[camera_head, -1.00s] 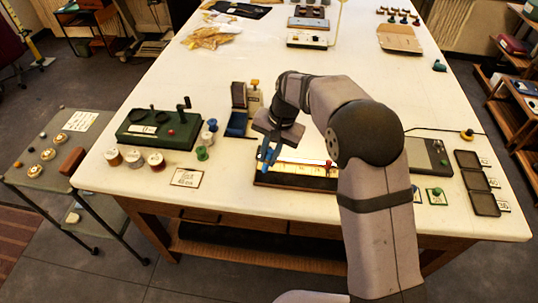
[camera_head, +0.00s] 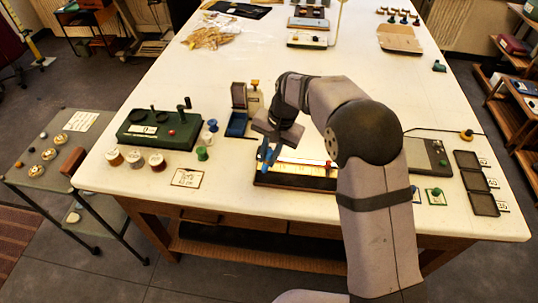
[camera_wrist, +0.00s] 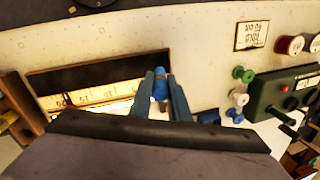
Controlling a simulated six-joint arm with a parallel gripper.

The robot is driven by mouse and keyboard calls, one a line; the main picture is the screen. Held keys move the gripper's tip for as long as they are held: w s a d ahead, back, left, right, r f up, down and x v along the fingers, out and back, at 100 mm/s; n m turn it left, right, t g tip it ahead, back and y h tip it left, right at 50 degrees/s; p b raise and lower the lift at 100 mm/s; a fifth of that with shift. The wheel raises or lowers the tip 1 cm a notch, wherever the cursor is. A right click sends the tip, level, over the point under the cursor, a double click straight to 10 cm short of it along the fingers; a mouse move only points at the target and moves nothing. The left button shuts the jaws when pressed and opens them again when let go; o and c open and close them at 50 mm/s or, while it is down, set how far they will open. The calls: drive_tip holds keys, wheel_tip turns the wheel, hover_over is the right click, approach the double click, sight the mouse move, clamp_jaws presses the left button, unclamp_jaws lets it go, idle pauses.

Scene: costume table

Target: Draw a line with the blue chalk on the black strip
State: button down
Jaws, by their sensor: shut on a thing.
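My gripper (camera_wrist: 160,79) has two blue-grey fingers and is shut on the blue chalk (camera_wrist: 160,88), whose rounded blue end shows between the fingertips in the wrist view. In the head view my gripper (camera_head: 266,157) hangs over the left end of a lit board near the table's front edge. The black strip (camera_wrist: 85,73) runs along one side of that board; its near end lies just left of the chalk in the wrist view. In the head view the strip (camera_head: 292,182) is at the board's front. I cannot tell whether the chalk touches anything.
A small lettered card (camera_head: 187,178) lies left of the board on the white table (camera_head: 230,195). A green box with a crank (camera_head: 158,130) and several spools stand farther left. A blue tray (camera_head: 237,124) is behind my gripper. A grey panel (camera_head: 428,155) is at right.

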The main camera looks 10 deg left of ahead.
drive_tip(key=shift+f+b, duration=0.3)
drive_tip(key=shift+f, duration=0.4)
idle(1.0)
drive_tip(key=shift+d, duration=0.15)
drive_tip(key=shift+d+r, duration=0.1)
drive_tip(key=shift+d, duration=0.75)
drive_tip(key=shift+d, duration=0.25)
drive_tip(key=shift+d, duration=0.75)
drive_tip(key=shift+d, duration=0.25)
drive_tip(key=shift+d, duration=0.75)
drive_tip(key=shift+d, duration=0.25)
drive_tip(key=shift+d, duration=0.75)
